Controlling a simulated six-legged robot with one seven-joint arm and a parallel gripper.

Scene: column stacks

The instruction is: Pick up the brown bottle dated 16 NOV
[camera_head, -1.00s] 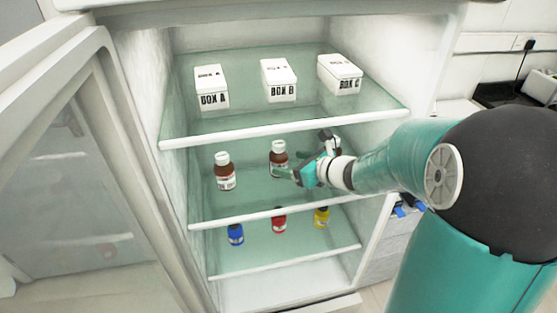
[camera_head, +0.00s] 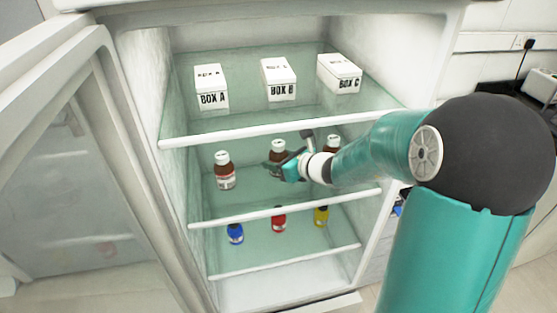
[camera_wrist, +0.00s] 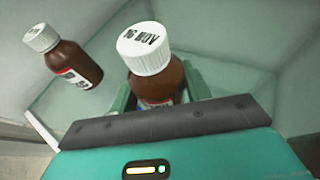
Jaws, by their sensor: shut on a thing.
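The brown bottle in the middle (camera_head: 278,149) has a white cap and stands upright on the middle glass shelf of the fridge. My gripper (camera_head: 276,168) is shut on it from the right side. In the wrist view the held bottle (camera_wrist: 158,78) sits between the green fingers. A second brown bottle (camera_head: 224,172) stands to the left and a third (camera_head: 333,145) stands to the right, partly behind my arm.
White boxes A (camera_head: 211,88), B (camera_head: 279,80) and C (camera_head: 340,74) stand on the top shelf (camera_head: 282,131). Small blue (camera_head: 235,233), red (camera_head: 278,218) and yellow (camera_head: 321,215) bottles stand on the lower shelf. The open fridge door (camera_head: 140,170) is at the left.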

